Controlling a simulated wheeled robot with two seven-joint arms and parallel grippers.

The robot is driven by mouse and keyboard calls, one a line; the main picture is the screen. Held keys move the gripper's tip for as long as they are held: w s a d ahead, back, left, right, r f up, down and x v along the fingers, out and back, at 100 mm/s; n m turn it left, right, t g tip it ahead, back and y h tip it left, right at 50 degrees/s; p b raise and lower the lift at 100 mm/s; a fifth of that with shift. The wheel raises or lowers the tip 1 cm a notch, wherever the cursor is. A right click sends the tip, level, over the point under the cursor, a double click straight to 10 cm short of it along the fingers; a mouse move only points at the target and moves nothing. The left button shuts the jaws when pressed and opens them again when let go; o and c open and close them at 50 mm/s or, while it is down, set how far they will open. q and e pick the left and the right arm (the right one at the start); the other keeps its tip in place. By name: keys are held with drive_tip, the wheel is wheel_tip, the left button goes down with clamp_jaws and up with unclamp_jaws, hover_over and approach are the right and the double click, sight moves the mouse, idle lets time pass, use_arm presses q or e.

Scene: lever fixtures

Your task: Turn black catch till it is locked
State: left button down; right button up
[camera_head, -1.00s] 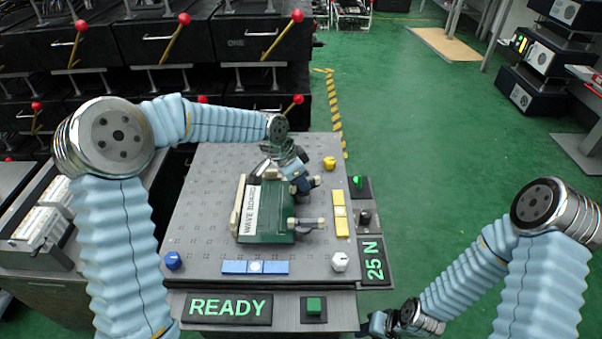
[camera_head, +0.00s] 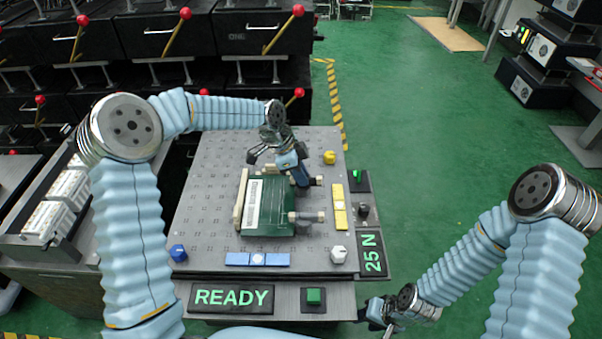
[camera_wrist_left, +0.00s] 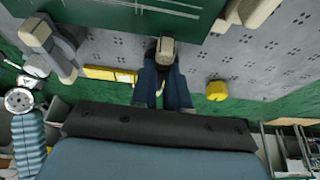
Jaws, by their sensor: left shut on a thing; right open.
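A dark green box (camera_head: 265,222) with a white label lies on the grey perforated plate. Two pale-tipped catches stand on its right side. My left gripper (camera_head: 301,176) is shut on the far catch (camera_head: 318,181), whose pale end shows between the fingers in the left wrist view (camera_wrist_left: 166,50). The fingers hide most of this catch, so its body colour and locked state cannot be told. My right gripper (camera_head: 376,314) is open and empty, low beside the table.
A yellow knob (camera_head: 329,157) and yellow bar (camera_head: 340,207) lie close to the gripper. A blue bar (camera_head: 257,259), blue knob (camera_head: 179,253) and white knob (camera_head: 338,254) line the front edge. A READY sign (camera_head: 231,298) and green button (camera_head: 314,296) sit below.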

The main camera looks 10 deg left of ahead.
use_arm(q)
drive_tip(key=c, duration=1.1)
unclamp_jaws()
drive_tip(key=shift+r, duration=0.1)
drive_tip(key=v, duration=1.3)
drive_tip(key=shift+r, duration=0.35)
drive_tip(key=shift+s+f, duration=0.1)
drive_tip(key=shift+s, duration=0.05)
